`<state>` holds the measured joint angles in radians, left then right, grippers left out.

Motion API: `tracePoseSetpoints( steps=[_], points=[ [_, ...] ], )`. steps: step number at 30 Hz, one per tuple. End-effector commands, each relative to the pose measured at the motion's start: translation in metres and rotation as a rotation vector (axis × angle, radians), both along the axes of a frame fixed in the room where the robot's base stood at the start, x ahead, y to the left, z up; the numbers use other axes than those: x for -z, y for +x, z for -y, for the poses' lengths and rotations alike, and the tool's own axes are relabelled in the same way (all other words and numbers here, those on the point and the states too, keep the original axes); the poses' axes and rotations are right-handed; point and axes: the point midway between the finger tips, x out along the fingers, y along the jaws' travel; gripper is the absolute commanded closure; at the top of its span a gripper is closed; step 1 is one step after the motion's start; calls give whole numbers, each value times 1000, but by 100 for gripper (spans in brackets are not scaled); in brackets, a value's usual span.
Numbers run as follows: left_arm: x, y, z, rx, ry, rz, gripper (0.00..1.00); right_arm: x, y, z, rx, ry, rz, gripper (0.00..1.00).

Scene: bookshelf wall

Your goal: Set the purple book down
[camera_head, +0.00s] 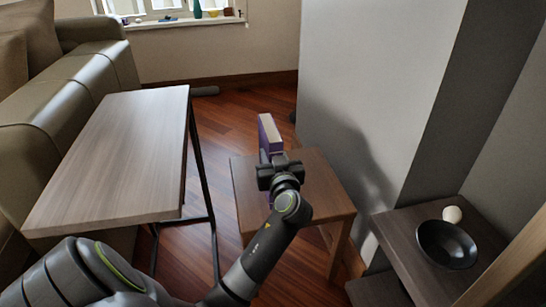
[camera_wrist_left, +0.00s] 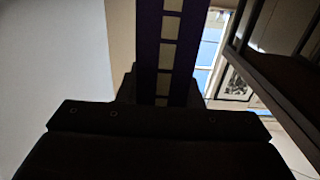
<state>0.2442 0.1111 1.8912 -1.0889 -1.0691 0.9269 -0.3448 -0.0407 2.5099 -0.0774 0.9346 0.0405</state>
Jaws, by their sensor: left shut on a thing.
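The purple book (camera_head: 268,134) stands upright with its pale page edges showing. My left gripper (camera_head: 273,162) is shut on it, and the gripper hides its lower part. Book and gripper appear over the small brown wooden stool (camera_head: 325,188). I cannot tell whether the book touches the stool top. In the left wrist view the book (camera_wrist_left: 147,50) runs up from between the dark jaws (camera_wrist_left: 160,95), with purple covers on both sides of a banded pale strip. My right gripper is not in view.
A wood-topped table (camera_head: 115,150) with a dark metal frame stands at left, beside an olive sofa (camera_head: 85,75). A grey wall (camera_head: 370,90) rises right of the stool. A dark shelf (camera_head: 400,232) at right holds a black bowl (camera_head: 447,245) and a small white round thing (camera_head: 452,214).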

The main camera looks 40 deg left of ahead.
Motion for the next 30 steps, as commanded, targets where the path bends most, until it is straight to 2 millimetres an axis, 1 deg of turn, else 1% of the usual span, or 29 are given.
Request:
tracePoseSetpoints(
  steps=[1,2,6,7,17,20,30],
  points=[
    [-2,0,0,1,5,7,100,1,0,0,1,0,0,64],
    [1,0,0,0,0,0,66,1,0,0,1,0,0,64],
    [0,0,0,0,0,0,48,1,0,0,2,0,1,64],
    [0,0,0,0,0,0,46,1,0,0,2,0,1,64],
    [-1,-1,1,1,-1,1,46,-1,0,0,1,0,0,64],
    [-1,-6,8,2,-3,1,46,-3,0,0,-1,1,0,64],
    [0,-36,43,1,-5,0,46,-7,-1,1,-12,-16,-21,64]
  ],
)
